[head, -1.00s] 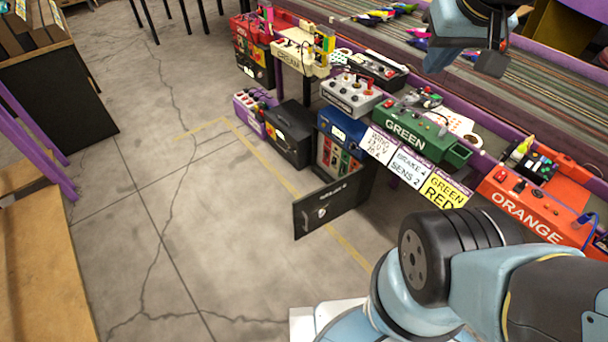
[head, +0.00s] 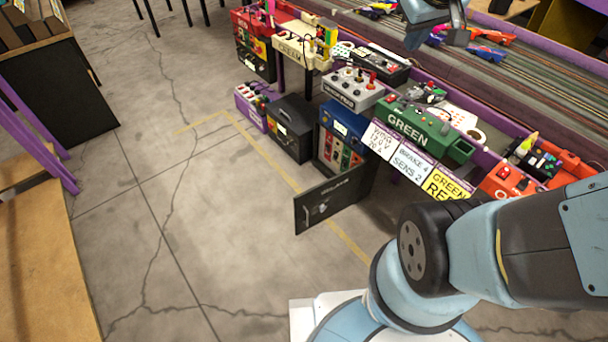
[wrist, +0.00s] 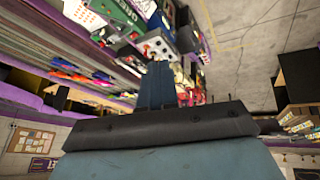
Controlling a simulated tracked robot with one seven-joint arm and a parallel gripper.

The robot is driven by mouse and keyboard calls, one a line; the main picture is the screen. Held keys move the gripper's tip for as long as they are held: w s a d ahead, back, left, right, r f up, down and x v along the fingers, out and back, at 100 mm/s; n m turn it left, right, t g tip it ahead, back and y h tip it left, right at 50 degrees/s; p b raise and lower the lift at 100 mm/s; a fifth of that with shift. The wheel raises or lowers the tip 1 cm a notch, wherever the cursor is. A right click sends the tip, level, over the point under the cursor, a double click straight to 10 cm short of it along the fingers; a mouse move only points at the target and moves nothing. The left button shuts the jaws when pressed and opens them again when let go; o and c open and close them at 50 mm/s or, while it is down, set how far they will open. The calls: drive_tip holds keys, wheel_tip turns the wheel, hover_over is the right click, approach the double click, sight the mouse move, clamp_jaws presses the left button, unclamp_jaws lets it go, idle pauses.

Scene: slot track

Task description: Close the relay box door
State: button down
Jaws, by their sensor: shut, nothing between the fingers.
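The relay box (head: 343,122) is a blue case on the floor under the track's edge, with coloured modules inside its open front. Its dark door (head: 322,207) stands wide open, swung out over the floor toward me, with a small handle or latch on its face. My gripper (head: 455,38) is at the top right, above the slot track and well away from the door, partly cut off by the picture's edge. In the wrist view my gripper (wrist: 157,85) is shut and empty, with the control boxes beyond it. I cannot pick out the door there.
A black box (head: 291,128) and a purple box (head: 252,107) stand left of the relay box. The green box (head: 425,125) and hanging signs (head: 412,160) line the track's edge above. A wooden bench (head: 38,260) is at left. The floor (head: 210,220) before the door is clear.

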drive_tip(key=w+f+n, duration=0.8)
drive_tip(key=w+f, duration=1.2)
drive_tip(key=f, duration=0.1)
drive_tip(key=w+a+f+n+g+y, duration=0.1)
drive_tip(key=a+f+n+y, duration=0.2)
drive_tip(key=f, duration=1.1)
drive_tip(key=a+f+n+y, duration=0.1)
drive_tip(key=a+f+n, duration=0.3)
drive_tip(key=f, duration=1)
drive_tip(key=s+a+f+n+g+y, duration=0.1)
drive_tip(key=s+a+f+n+y, duration=0.1)
drive_tip(key=s+f, duration=0.5)
drive_tip(key=s+a+f+n+g+y, duration=0.1)
drive_tip(key=s+a+f+n+y, duration=0.15)
drive_tip(key=f, duration=0.75)
approach(299, 200)
wheel_tip(299, 200, down, 3)
drive_tip(key=s+a, duration=0.1)
drive_tip(key=s, duration=0.2)
drive_tip(key=shift+h, duration=0.35)
drive_tip(key=shift+w+a+f, duration=0.15)
drive_tip(key=shift+w+a, duration=0.5)
drive_tip(key=shift+w, duration=0.3)
drive_tip(key=shift+w+a+f, duration=0.15)
drive_tip(key=shift+w+a, duration=0.45)
drive_tip(key=shift+w, duration=0.3)
drive_tip(key=shift+d, duration=0.1)
